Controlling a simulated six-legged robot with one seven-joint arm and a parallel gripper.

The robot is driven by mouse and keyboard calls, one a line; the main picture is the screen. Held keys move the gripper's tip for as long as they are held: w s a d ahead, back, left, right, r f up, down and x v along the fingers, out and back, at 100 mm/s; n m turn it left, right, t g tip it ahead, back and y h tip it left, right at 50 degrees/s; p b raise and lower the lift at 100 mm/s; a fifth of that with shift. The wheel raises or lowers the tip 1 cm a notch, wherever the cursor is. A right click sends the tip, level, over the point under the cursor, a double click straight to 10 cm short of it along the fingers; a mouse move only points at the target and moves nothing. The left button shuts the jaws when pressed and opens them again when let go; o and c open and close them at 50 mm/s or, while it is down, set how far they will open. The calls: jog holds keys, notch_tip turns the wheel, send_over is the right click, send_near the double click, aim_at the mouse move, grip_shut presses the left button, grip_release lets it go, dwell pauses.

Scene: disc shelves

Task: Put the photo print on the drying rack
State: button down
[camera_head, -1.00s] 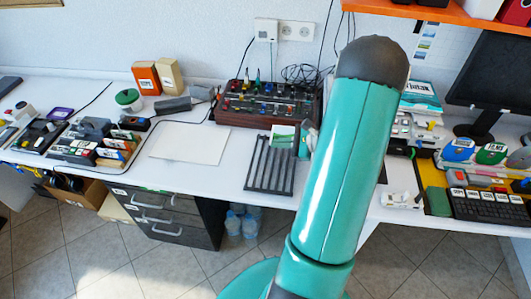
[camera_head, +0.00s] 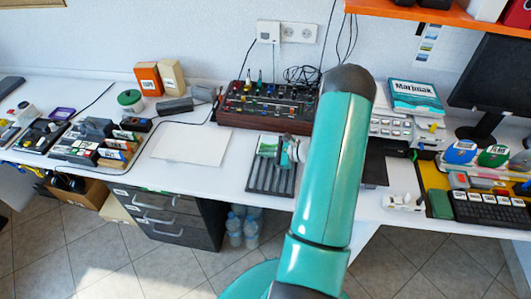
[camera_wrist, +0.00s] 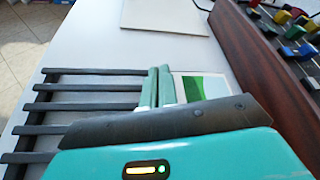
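The photo print (camera_head: 268,146), a small green and white sheet, overlaps the far end of the drying rack in the head view. In the wrist view the print (camera_wrist: 203,87) shows just right of the fingers, partly hidden by my gripper body. My gripper (camera_head: 285,152) is at its right side, with the fingers (camera_wrist: 157,88) close together on the print's edge. The dark slatted drying rack (camera_head: 268,180) lies on the white desk; its slats (camera_wrist: 90,88) extend left of the fingers in the wrist view. I cannot tell whether the print touches the slats.
A mixer with wooden sides (camera_head: 268,105) stands right behind the rack. A blank white sheet (camera_head: 190,143) lies to the left. Bare desk surrounds the rack's left side.

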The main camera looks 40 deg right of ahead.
jog(key=c, duration=1.7)
grip_release()
jog(key=shift+f, duration=0.1)
jog(key=v, duration=1.2)
jog(key=w+a+r+n+g, duration=0.2)
jog(key=a+r+n+g, duration=0.2)
jog(key=a+r+n, duration=0.5)
jog(key=w+a+r+n+g, duration=0.2)
jog(key=a+r+n+g, duration=0.15)
jog(key=a+r, duration=0.6)
jog(key=s+a+r+n+h, duration=0.3)
jog(key=s+a+r+n, duration=0.2)
jog(key=a, duration=0.4)
jog(key=s+a+r+n+t+h, duration=0.1)
jog(key=s+a+r+n+h, duration=0.2)
jog(key=a, duration=0.7)
jog(key=s+r+n, duration=0.2)
jog(key=s+n, duration=0.2)
jog(key=n, duration=0.1)
jog(key=shift+r+h, duration=0.2)
jog(key=shift+h, duration=0.1)
